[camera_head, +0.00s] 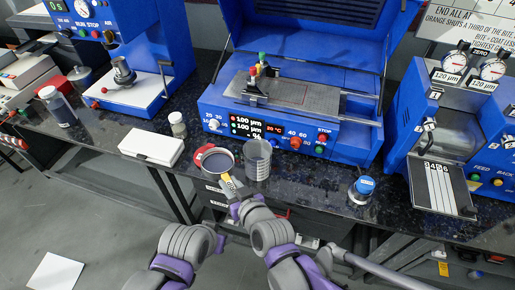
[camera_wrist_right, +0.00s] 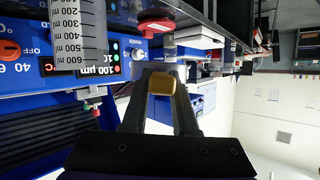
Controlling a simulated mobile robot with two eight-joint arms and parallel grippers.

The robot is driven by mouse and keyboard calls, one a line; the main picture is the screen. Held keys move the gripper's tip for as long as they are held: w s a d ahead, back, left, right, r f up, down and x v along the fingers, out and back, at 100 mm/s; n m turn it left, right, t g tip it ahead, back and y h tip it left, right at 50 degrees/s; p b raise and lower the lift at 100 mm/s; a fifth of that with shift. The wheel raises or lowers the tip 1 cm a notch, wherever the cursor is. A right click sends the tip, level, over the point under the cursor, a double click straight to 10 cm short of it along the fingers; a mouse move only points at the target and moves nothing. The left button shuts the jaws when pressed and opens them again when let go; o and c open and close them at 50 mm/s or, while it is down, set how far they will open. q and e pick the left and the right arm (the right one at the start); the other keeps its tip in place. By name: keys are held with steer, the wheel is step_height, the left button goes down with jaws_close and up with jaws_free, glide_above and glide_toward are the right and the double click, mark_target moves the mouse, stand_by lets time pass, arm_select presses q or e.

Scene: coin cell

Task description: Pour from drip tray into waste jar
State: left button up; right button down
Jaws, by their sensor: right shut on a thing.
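A clear graduated vessel (camera_head: 257,160), apparently the waste jar, stands upright just right of the tray. Its scale shows in the right wrist view (camera_wrist_right: 80,35). My left gripper is hidden near the right arm.
A white box (camera_head: 151,147) and a small capped bottle (camera_head: 178,125) stand left of the tray. The blue coating machine (camera_head: 290,125) is close behind. Dark bench top is clear between vessel and blue-lidded jar.

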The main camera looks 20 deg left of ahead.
mark_target(230, 167)
steer(key=shift+w+d+r+m+g+y+p, duration=0.35)
steer(key=shift+w+d+r+m+p, duration=0.25)
steer(key=shift+w+d+m, duration=0.2)
steer(key=shift+w+f, duration=0.1)
steer(key=shift+d+r, duration=0.15)
steer(key=shift+r, duration=0.05)
steer(key=shift+w+d+r+m+p, duration=0.15)
steer(key=shift+w+r+m+p, duration=0.1)
steer(key=shift+r+m+p, duration=0.25)
steer(key=shift+d+y, duration=0.1)
steer(key=shift+y, duration=0.25)
steer(key=shift+w+d+r+g+p, duration=0.2)
steer(key=shift+w+r+g+p, duration=0.1)
steer(key=shift+r+p, duration=0.1)
